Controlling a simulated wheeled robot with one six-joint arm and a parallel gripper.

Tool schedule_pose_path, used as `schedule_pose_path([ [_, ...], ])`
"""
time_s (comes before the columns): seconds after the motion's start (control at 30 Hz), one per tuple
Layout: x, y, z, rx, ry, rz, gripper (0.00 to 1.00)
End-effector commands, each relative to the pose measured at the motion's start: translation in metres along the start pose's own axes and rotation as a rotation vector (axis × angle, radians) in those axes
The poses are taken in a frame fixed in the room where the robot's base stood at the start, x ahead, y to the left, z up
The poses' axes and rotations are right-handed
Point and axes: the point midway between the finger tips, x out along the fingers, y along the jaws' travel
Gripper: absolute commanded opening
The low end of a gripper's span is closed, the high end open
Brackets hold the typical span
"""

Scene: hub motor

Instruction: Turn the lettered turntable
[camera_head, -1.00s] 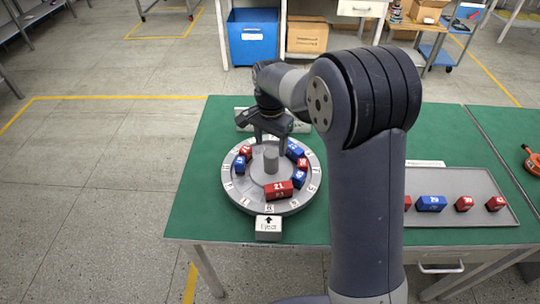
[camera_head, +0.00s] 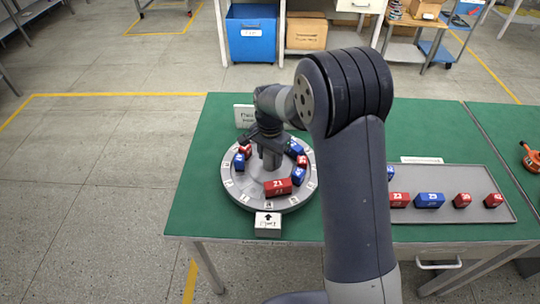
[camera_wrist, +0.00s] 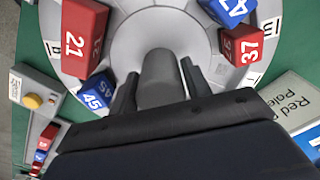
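The lettered turntable (camera_head: 237,190) is a round grey disc on the green table, with a lettered rim and red and blue numbered blocks on it. Red block 21 (camera_head: 278,187) lies near the front. A grey centre post (camera_wrist: 160,78) rises from its middle. My gripper (camera_head: 270,158) points down over the middle. In the wrist view its fingers stand close on both sides of the post and appear shut on it. Blue block 45 (camera_wrist: 96,92) and red block 37 (camera_wrist: 240,45) flank the fingers.
A grey tray (camera_head: 490,214) with red and blue blocks lies to the right. A box with a yellow button (camera_wrist: 33,100) shows in the wrist view. A sign (camera_wrist: 297,105) stands beside the turntable. My arm hides the table between turntable and tray.

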Motion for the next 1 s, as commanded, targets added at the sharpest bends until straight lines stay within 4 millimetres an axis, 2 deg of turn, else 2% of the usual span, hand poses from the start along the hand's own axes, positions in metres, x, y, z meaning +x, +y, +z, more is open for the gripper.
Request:
schedule_pose_path([
  [0.07,-0.0002,-0.0001,0.0,0.0,0.0,0.0,0.39],
  [0.53,-0.0004,-0.0002,-0.0001,0.0,0.0,-0.001,0.01],
  [1.0,-0.0002,-0.0005,-0.0001,0.062,0.0,-0.001,0.0],
])
